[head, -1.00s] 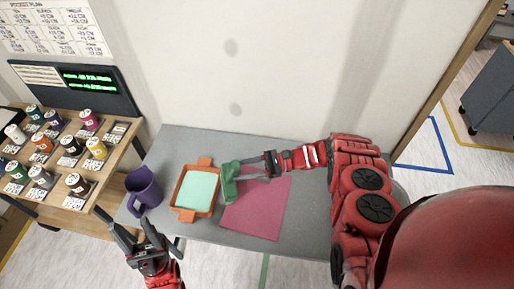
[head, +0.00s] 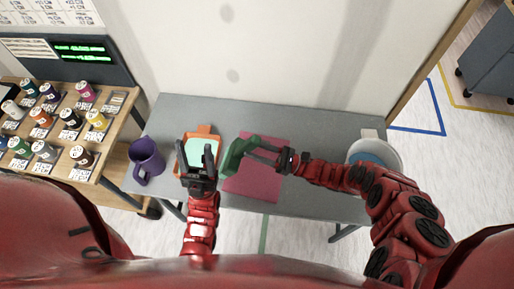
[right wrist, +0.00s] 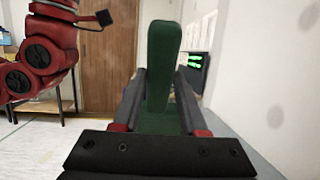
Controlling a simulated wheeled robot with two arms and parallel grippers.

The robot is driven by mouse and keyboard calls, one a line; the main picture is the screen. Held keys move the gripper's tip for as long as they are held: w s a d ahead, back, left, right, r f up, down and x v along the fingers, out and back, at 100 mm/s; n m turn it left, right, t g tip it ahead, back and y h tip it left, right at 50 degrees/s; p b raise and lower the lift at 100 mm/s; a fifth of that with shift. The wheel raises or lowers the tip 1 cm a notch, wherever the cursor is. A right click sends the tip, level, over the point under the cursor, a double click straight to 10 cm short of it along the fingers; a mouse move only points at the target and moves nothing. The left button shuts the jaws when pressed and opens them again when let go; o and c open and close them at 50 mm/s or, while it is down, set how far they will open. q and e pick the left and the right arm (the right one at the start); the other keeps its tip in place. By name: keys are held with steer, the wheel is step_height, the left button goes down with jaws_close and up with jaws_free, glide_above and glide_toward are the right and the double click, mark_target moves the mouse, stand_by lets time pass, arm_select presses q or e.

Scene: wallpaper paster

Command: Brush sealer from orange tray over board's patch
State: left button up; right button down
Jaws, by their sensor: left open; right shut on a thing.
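The orange tray (head: 203,129) with pale mint liquid sits on the grey table, left of the flat magenta board (head: 265,180). My left gripper (head: 196,150) is open and empty in front of the tray, hiding part of it. My right gripper (head: 257,151) is shut on a green brush (head: 236,157), whose broad end is between tray and board, above the board's left edge. The brush (right wrist: 163,65) also stands up between the fingers in the right wrist view. I cannot make out a separate patch on the board or tell whether the brush carries liquid.
A white bucket (head: 392,150) with blue contents stands at the right, partly behind my right arm. A wooden rack (head: 85,144) of paint cans is at the left. The grey table (head: 320,122) is clear behind the board.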

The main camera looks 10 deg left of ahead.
step_height(320, 180, down, 6)
steer(key=b, duration=0.6)
steer(key=shift+f, duration=0.25)
steer(key=shift+f+b, duration=1.2)
stand_by(1.2)
stand_by(0.7)
steer(key=s+d, duration=0.1)
steer(key=d, duration=0.6)
stand_by(0.4)
steer(key=shift+d, duration=0.15)
steer(key=s+d+b, duration=0.1)
steer(key=d+b, duration=0.2)
steer(key=d, duration=0.7)
steer(key=shift+s+d, duration=0.2)
steer(key=shift+d, duration=0.05)
stand_by(0.4)
